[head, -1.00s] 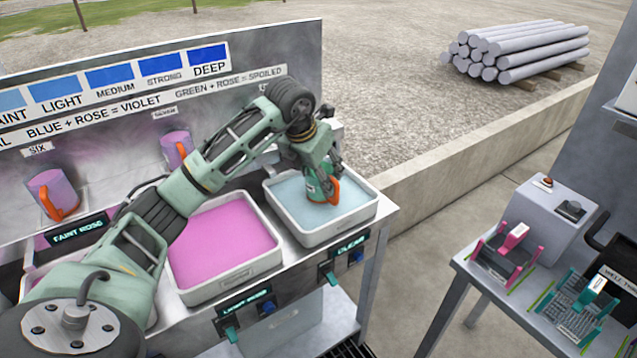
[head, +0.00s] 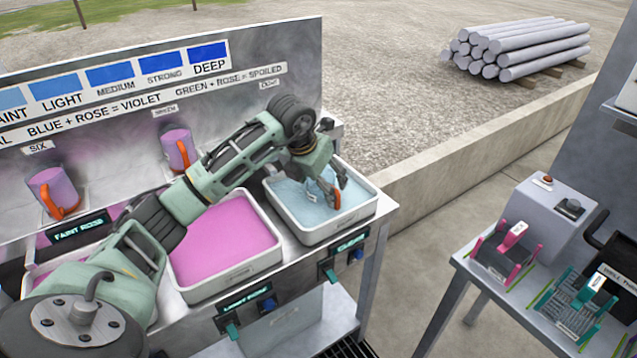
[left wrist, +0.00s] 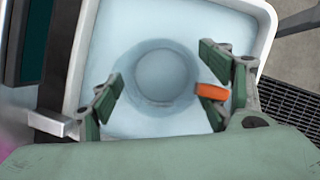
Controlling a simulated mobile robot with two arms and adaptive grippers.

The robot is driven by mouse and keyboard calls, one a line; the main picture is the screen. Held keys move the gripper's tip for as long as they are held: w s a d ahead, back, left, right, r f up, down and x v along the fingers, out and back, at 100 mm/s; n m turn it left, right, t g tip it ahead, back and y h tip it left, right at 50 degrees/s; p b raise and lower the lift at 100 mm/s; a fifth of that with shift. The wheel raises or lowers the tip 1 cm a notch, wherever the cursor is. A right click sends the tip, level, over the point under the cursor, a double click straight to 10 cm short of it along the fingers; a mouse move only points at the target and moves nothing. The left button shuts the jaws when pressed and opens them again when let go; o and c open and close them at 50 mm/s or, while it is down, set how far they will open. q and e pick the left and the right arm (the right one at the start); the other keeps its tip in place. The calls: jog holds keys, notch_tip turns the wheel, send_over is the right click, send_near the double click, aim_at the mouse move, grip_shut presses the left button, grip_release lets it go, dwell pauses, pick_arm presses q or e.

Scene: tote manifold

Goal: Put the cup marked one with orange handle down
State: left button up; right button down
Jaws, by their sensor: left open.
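The cup with the orange handle (head: 327,193) is low in the pale blue tray (head: 329,235) at the right end of the bench. In the head view mostly its handle shows; its body is hidden or under the liquid, and its mark cannot be read. In the left wrist view the cup (left wrist: 158,76) is a round, pale blue shape seen from above, with its orange handle (left wrist: 212,92) at the right finger. My left gripper (head: 325,190) is open, pointing down, its fingers (left wrist: 160,95) on either side of the cup. My right gripper is not in view.
A pink tray (head: 236,273) sits left of the pale blue one. Two violet cups with orange handles, one at the SIX label (head: 52,192) and another (head: 178,150), stand along the back panel. A side table (head: 480,272) with racks stands at the right.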

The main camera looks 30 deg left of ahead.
pick_arm(q)
jog(key=shift+r, duration=0.15)
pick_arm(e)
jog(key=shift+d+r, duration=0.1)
pick_arm(q)
jog(key=shift+r, duration=0.25)
jog(key=v, duration=1.1)
jog(key=shift+s+r+b, duration=0.15)
jog(key=shift+r+b, duration=0.15)
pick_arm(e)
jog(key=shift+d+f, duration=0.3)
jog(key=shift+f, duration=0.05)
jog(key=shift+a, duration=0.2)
